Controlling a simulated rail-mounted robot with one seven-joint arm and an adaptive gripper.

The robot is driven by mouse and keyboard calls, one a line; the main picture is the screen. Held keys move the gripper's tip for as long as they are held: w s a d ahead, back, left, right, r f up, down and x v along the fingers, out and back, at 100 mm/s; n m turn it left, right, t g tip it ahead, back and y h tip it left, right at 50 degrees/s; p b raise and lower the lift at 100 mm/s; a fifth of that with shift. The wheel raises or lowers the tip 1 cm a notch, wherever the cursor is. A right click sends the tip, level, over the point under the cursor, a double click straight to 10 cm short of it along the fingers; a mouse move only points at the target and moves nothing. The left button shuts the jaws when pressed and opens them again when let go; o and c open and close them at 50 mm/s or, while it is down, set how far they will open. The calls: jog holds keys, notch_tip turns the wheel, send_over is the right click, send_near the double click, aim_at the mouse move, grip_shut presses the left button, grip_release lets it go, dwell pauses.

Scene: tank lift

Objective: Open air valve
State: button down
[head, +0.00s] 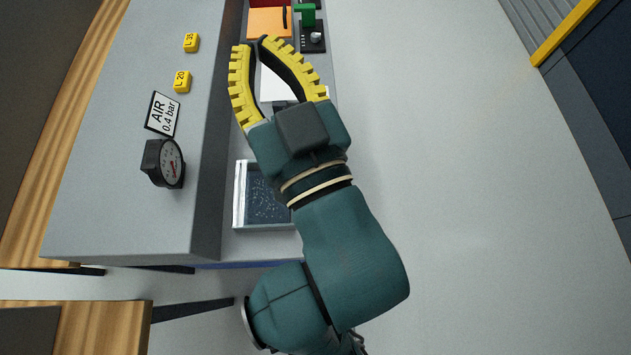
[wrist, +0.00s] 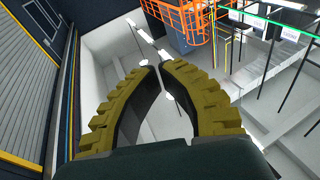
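A green handle-like part (head: 306,15) stands at the far end of the bench in the head view, partly cut off by the top edge. A black panel with a light knob (head: 313,37) is just below it. I cannot tell for certain which one is the air valve. A white sign (head: 163,114) reads "AIR 0.4 bar", with a round black gauge (head: 165,163) beside it. My gripper (head: 254,43) has yellow ribbed fingers whose tips meet or nearly meet, with nothing held. It is left of the panel and apart from it. The fingers also fill the middle of the wrist view (wrist: 158,70).
An orange plate (head: 268,22) lies beyond my fingertips. A clear-walled tray (head: 239,195) is partly hidden under my arm. The floor to the right (head: 470,170) is clear. An orange cage (wrist: 195,20) shows in the wrist view.

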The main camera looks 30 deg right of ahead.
notch_tip(320, 180, down, 15)
jog(key=w+d+m+g+p, duration=0.2)
jog(key=w+g+p, duration=0.1)
jog(key=g+p, duration=0.45)
jog(key=s+d+f+m+g+p, duration=0.1)
jog(key=s+f+g+p, duration=0.1)
jog(key=s+f+g, duration=0.55)
jog(key=s+f+m+g+p, duration=0.15)
jog(key=s+f, duration=0.35)
jog(key=f, duration=0.6)
jog(key=shift+n+h, duration=0.25)
jog(key=shift+h, duration=0.05)
jog(key=shift+b+x, duration=1.15)
jog(key=shift+x, duration=3.85)
jog(key=shift+s, duration=0.15)
